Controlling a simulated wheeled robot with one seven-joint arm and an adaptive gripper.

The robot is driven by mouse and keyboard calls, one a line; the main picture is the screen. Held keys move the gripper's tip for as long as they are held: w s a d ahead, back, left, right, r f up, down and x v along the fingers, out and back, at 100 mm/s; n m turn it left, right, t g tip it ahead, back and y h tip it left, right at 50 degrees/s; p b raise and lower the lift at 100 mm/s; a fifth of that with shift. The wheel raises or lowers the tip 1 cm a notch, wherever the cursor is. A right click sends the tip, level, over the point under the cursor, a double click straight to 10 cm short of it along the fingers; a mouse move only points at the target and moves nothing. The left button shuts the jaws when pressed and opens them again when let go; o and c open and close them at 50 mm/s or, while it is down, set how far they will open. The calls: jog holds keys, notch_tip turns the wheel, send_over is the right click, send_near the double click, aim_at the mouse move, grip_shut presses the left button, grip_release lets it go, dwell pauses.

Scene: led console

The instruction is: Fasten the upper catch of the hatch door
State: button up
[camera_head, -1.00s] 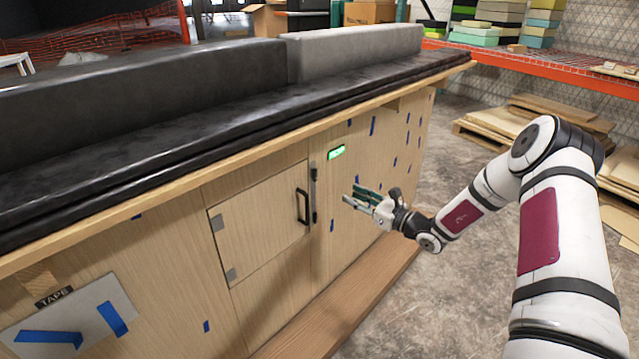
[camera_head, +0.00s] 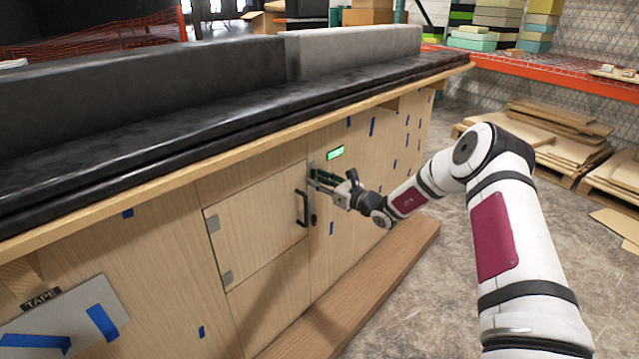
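The hatch door (camera_head: 256,230) is a square wooden panel that looks closed in the console front, with a black bar handle (camera_head: 301,208) near its right edge. The upper catch (camera_head: 312,169) sits on the frame right of the door's upper right corner; my fingers partly hide it. A lower dark catch (camera_head: 313,219) is below it. My gripper (camera_head: 315,180) is at the upper catch, reaching in from the right. Its two fingers look apart, one above the other. I cannot tell whether they touch the catch.
A green lit display (camera_head: 335,153) is just above my gripper. The black padded countertop (camera_head: 150,165) overhangs the console front. A wooden plank step (camera_head: 350,290) runs along its foot. Stacked boards on pallets (camera_head: 550,135) stand at the right. The concrete floor (camera_head: 420,300) is clear.

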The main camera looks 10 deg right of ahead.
grip_shut()
jog(key=shift+n, duration=0.4)
jog(key=n, duration=0.3)
jog(key=shift+n, duration=0.4)
jog(key=n+b, duration=0.3)
jog(key=n, duration=0.1)
jog(key=n+b, duration=0.3)
jog(key=n, duration=0.1)
jog(key=n+b, duration=0.3)
jog(key=n, duration=0.2)
jog(key=shift+s+a+f, duration=0.1)
jog(key=shift+a+f, duration=0.05)
jog(key=shift+f, duration=0.15)
jog(key=shift+r+n, duration=0.1)
jog(key=shift+n, duration=0.2)
